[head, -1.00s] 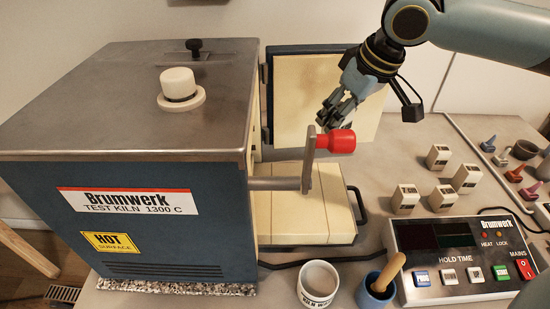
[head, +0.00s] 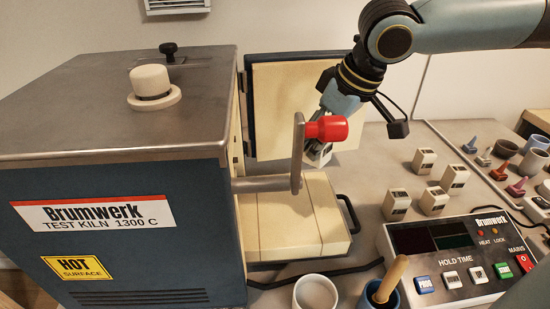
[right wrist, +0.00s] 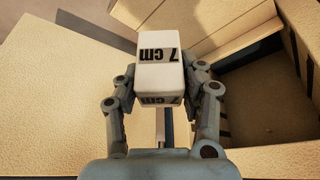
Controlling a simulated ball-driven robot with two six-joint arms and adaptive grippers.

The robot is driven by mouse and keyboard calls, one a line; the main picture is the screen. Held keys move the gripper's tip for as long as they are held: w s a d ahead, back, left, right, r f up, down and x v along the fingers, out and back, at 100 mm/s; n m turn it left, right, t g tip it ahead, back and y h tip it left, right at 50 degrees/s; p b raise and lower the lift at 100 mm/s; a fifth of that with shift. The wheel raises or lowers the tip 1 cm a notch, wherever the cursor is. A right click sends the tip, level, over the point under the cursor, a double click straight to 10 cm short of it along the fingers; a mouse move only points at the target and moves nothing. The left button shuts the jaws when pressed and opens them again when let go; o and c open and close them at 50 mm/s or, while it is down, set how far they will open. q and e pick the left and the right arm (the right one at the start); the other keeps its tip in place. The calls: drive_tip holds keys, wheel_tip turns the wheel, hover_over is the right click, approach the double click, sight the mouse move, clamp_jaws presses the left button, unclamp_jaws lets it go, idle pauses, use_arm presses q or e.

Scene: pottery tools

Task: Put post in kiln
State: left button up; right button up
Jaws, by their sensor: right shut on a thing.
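My right gripper (right wrist: 160,100) is shut on a white post (right wrist: 160,70) marked "7 cm"; its fingers are on both sides of it. In the head view the held post (head: 320,154) shows partly behind the red knob, near the kiln's open front. The blue kiln (head: 130,240) with a grey metal top stands at the left. Its door (head: 285,90) stands open at the back, with a cream inner face. The right wrist view shows the dark kiln opening (right wrist: 265,105) right of the post. My left gripper is not in view.
A red knob (head: 327,128) on an upright bar stands before the kiln opening, close to my right gripper. A cream slab (head: 290,225) lies below it. Several white posts (head: 424,160) stand on the table at right, behind the control box (head: 455,255). Two cups stand in front.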

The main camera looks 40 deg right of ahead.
drive_tip(key=shift+w+a+f+b, duration=0.55)
drive_tip(key=shift+a+f+b, duration=0.2)
drive_tip(key=shift+b, duration=0.05)
drive_tip(key=shift+w+a, duration=0.2)
drive_tip(key=shift+a, duration=0.05)
drive_tip(key=w+a+f, duration=0.1)
drive_tip(key=w+a+f+b, duration=0.1)
drive_tip(key=a, duration=0.1)
drive_tip(key=w+a+f, duration=0.1)
drive_tip(key=shift+w+a+f, duration=0.1)
drive_tip(key=shift+w+a, duration=0.2)
drive_tip(key=shift+a, duration=0.05)
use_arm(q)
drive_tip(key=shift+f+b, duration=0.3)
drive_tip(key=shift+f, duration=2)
use_arm(e)
drive_tip(key=shift+f, duration=2.05)
drive_tip(key=shift+f, duration=0.1)
drive_tip(key=o, duration=1.3)
